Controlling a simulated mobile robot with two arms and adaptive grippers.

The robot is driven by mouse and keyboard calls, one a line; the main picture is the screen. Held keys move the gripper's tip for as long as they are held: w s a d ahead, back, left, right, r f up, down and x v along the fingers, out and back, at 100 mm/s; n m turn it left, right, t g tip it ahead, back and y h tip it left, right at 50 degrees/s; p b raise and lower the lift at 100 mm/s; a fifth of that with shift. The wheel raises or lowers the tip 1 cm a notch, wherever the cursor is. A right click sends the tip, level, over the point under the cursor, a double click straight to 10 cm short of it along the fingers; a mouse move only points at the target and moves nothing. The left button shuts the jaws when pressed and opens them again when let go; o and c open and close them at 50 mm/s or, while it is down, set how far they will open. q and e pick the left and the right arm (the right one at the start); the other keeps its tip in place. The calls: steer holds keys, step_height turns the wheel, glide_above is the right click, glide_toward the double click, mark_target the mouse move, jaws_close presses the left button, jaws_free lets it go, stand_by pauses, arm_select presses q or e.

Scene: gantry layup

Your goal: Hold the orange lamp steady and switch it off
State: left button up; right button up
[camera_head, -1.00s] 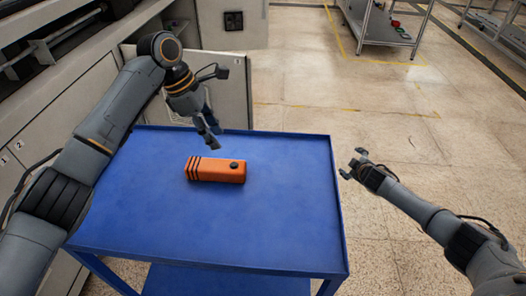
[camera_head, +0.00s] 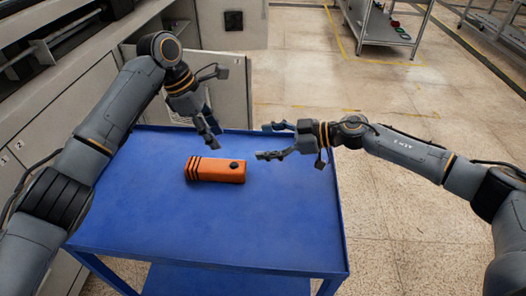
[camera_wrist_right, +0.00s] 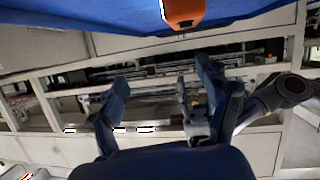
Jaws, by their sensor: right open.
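The orange lamp (camera_head: 208,170) is a box-shaped body lying on the blue cart top (camera_head: 200,225). It has black stripes at its left end and a dark round button (camera_head: 237,166) near its right end. My left gripper (camera_head: 211,132) hangs just behind the lamp, pointing down and apart from it; its finger gap is unclear. My right gripper (camera_head: 265,141) is open and empty, right of and behind the lamp, over the cart's back right part. The right wrist view shows one end of the lamp (camera_wrist_right: 183,12) at the top edge, beyond the open fingers (camera_wrist_right: 165,90).
Grey cabinets (camera_head: 40,100) stand along the left, with an open door (camera_head: 228,95) behind the cart. A metal shelf cart (camera_head: 385,25) is at the far back. The front of the blue top is clear, and open floor lies to the right.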

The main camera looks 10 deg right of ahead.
mark_target(213, 164)
steer(key=s+a+g, duration=0.1)
steer(key=s+a+f, duration=0.1)
steer(key=s, duration=0.1)
steer(key=shift+g, duration=0.4)
steer(key=x, duration=1.3)
steer(key=shift+w+a, duration=0.15)
steer(key=shift+a, duration=0.1)
steer(key=c, duration=1.2)
arm_select(q)
steer(key=shift+c, duration=0.6)
arm_select(e)
steer(key=shift+c, duration=1)
arm_select(q)
jaws_close()
